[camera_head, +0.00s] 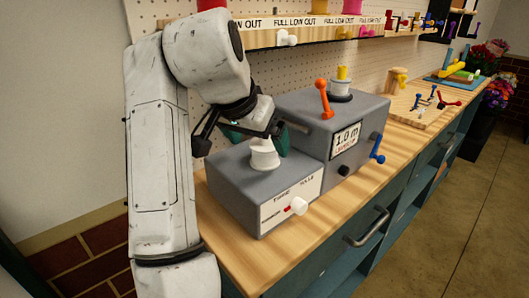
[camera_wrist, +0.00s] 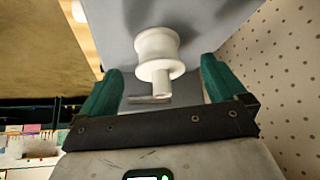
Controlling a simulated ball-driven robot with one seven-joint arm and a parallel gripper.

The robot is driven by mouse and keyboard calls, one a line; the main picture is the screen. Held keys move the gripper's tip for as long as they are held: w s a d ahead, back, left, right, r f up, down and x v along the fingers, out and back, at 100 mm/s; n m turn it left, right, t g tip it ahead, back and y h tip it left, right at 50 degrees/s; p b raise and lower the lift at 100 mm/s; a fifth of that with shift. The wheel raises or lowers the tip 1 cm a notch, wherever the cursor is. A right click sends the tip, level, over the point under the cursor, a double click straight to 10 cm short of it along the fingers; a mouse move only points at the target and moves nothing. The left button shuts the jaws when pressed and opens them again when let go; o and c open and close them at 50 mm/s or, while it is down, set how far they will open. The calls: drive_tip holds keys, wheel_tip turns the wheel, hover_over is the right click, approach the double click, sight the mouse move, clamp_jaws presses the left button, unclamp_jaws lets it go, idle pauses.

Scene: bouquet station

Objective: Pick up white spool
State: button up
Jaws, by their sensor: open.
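The white spool (camera_head: 264,157) stands upright on top of the low grey box (camera_head: 230,187). In the wrist view the spool (camera_wrist: 157,48) shows between the two green fingers of my gripper (camera_wrist: 161,68), with visible gaps on both sides. A narrower white stem shows at the spool's end nearest my palm. My gripper (camera_head: 262,136) is open and empty beside the spool in the head view, where its dark green fingers are partly hidden.
A taller grey box (camera_head: 335,120) with an orange lever (camera_head: 323,97), a blue crank (camera_head: 377,149) and a yellow-topped spool (camera_head: 342,86) stands close to the right. A white knob (camera_head: 299,206) sticks out of the low box's front. A labelled shelf (camera_head: 310,34) runs above.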

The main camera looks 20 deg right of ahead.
sight(262, 145)
drive_tip(key=shift+d+x, duration=0.2)
drive_tip(key=shift+x, duration=1.6)
drive_tip(key=shift+r, duration=0.1)
drive_tip(key=shift+c, duration=0.5)
drive_tip(key=c, duration=1.2)
